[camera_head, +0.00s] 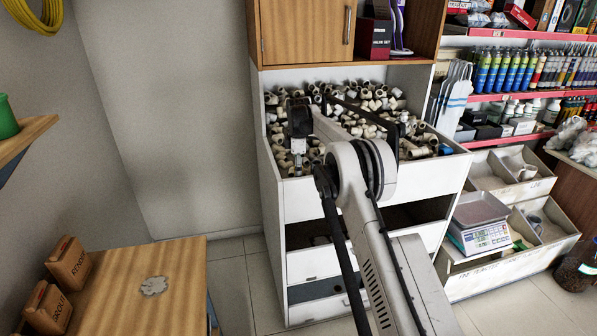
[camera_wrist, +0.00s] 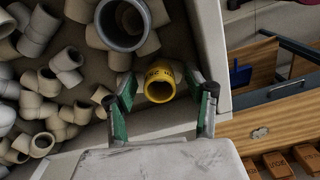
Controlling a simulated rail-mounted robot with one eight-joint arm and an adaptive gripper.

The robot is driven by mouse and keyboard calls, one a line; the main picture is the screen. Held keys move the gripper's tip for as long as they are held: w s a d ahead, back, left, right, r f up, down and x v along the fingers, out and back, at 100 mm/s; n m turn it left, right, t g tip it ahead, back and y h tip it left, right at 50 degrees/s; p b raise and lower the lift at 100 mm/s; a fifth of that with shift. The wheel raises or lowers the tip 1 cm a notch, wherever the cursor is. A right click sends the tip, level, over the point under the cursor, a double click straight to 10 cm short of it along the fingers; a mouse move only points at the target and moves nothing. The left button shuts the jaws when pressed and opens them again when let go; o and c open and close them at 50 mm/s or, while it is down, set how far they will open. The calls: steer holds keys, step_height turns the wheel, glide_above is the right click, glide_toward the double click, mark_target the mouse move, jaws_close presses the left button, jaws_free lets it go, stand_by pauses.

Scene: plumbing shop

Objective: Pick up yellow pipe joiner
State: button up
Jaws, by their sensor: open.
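The yellow pipe joiner (camera_wrist: 160,77) is a short ring with dark print on its side. In the wrist view it lies near the corner of the white bin, its open end towards the camera. My gripper (camera_wrist: 166,90) is open, with one green-padded finger on each side of the joiner. A gap shows between the joiner and the right finger; the left finger is close to it, and I cannot tell whether they touch. In the head view my gripper (camera_head: 298,160) points down at the bin's left front; the joiner cannot be made out there.
Many beige fittings (camera_wrist: 42,80) fill the bin to the left. A large grey fitting (camera_wrist: 122,22) lies just beyond the joiner. The bin's white wall (camera_wrist: 212,45) stands close to the right finger. A wooden cabinet (camera_head: 305,32) hangs above the bin in the head view.

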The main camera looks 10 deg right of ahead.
steer(key=c, duration=0.9)
steer(key=shift+r, duration=0.1)
